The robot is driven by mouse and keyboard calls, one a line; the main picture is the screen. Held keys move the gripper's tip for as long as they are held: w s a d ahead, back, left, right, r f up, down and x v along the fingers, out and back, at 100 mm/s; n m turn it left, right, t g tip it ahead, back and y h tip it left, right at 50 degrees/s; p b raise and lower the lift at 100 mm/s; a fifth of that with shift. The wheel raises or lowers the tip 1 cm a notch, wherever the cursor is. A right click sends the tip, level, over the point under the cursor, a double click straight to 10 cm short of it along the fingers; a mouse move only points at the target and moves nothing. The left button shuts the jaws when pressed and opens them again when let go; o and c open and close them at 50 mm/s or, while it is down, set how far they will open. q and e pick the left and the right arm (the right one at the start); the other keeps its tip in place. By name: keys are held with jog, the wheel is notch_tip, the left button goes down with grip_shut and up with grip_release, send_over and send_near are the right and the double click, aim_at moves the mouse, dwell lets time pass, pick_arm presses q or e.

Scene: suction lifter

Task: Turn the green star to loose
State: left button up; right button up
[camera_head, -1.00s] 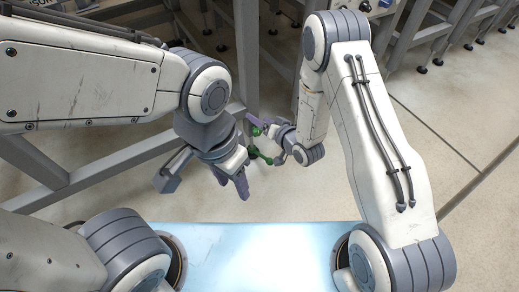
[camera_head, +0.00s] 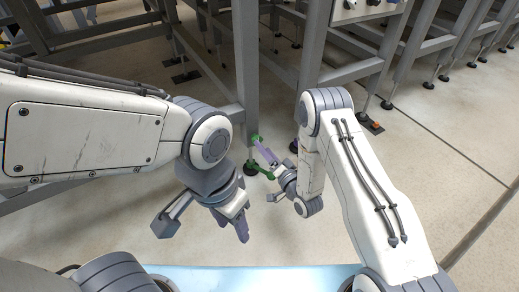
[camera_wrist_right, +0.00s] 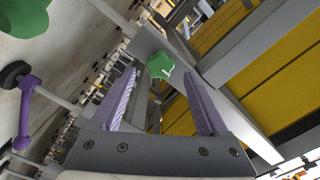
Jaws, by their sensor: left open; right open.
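In the right wrist view a small green star (camera_wrist_right: 160,64) sits in the gap between the purple fingers of my right gripper (camera_wrist_right: 158,90), beyond their tips. The fingers stand apart, and I cannot tell whether either touches it. In the head view my right gripper (camera_head: 264,153) is beside the grey post, with one green part (camera_head: 256,138) at its tip and another green part (camera_head: 261,172) below it. I cannot tell which of these is the star. My left gripper (camera_head: 243,222) is open and empty, lower and apart from the green parts.
A grey upright post (camera_head: 247,60) stands just behind the green parts. Grey frames with black feet fill the back. Floor (camera_head: 420,160) is clear at right.

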jog(key=b+x, duration=0.1)
jog(key=x, duration=0.2)
jog(key=shift+w+a, duration=0.2)
jog(key=shift+w, duration=0.15)
grip_shut()
